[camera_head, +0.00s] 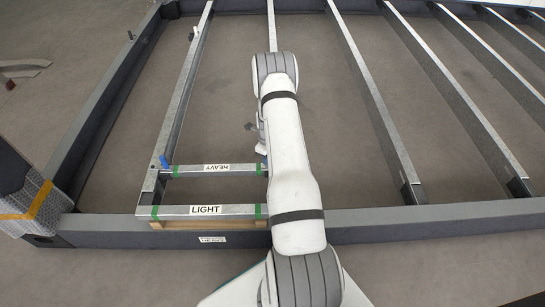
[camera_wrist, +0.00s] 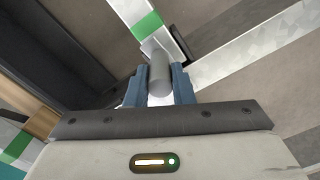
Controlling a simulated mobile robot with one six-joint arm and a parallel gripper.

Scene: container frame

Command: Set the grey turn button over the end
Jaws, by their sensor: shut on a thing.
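My gripper (camera_wrist: 158,88) has its blue fingers shut on a grey cylinder (camera_wrist: 160,72), which appears to be the grey turn button. It sits right by the green-banded end of a metal bar (camera_wrist: 147,26) in the wrist view; whether it lies over that end I cannot tell. In the head view the bar marked HEAVY (camera_head: 195,169) runs right toward my arm, its right end beside the arm. The bar marked LIGHT (camera_head: 180,210) lies in front of it. My arm hides the turn button and most of the gripper there.
A blue piece (camera_head: 164,161) stands at the HEAVY bar's left end, near a long metal rail (camera_head: 187,85). A wooden strip (camera_head: 180,225) lies under the LIGHT bar. A dark frame beam (camera_head: 430,217) crosses the front. More rails (camera_head: 375,95) run to the right.

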